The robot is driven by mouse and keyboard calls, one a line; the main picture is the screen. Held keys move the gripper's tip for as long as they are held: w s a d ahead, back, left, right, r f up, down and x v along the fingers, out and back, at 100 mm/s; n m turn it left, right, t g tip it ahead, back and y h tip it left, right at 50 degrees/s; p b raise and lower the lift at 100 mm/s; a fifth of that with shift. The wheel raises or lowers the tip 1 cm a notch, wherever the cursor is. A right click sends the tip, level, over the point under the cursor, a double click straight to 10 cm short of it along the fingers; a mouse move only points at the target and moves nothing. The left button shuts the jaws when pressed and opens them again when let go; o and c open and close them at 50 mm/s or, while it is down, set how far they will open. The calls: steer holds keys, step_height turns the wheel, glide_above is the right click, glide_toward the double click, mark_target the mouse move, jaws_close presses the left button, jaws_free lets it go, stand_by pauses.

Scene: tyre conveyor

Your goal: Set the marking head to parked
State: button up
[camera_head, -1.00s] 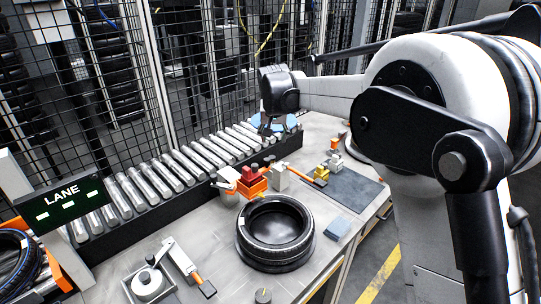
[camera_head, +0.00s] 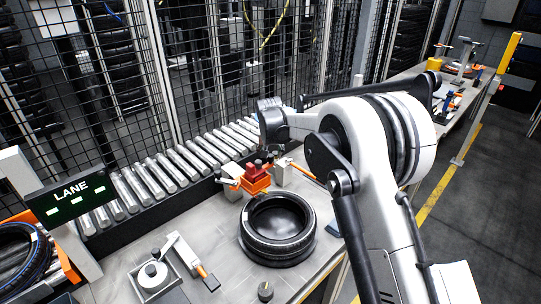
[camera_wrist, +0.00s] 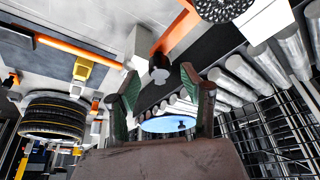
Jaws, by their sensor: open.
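I cannot tell for certain which part is the marking head. A red block in an orange holder (camera_head: 256,180) stands on the bench beside the rollers, with a small white block (camera_head: 283,176) and an orange lever (camera_head: 303,171) to its right. My gripper (camera_head: 268,155) hangs just above and behind these parts, partly hidden by my arm. In the wrist view my gripper (camera_wrist: 160,88) is open, its green-padded fingers apart. A grey round knob (camera_wrist: 159,70) shows beyond the gap, by an orange bar (camera_wrist: 176,33). Whether the fingers touch anything is unclear.
A black tyre (camera_head: 278,228) lies on the bench in front. A lever fixture (camera_head: 151,279) and a dark dial (camera_head: 265,291) are near the front edge. Rollers (camera_head: 190,165) and mesh fencing run behind. A LANE display (camera_head: 72,199) stands at left.

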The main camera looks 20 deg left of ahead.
steer(key=shift+x, duration=1.25)
jaws_close()
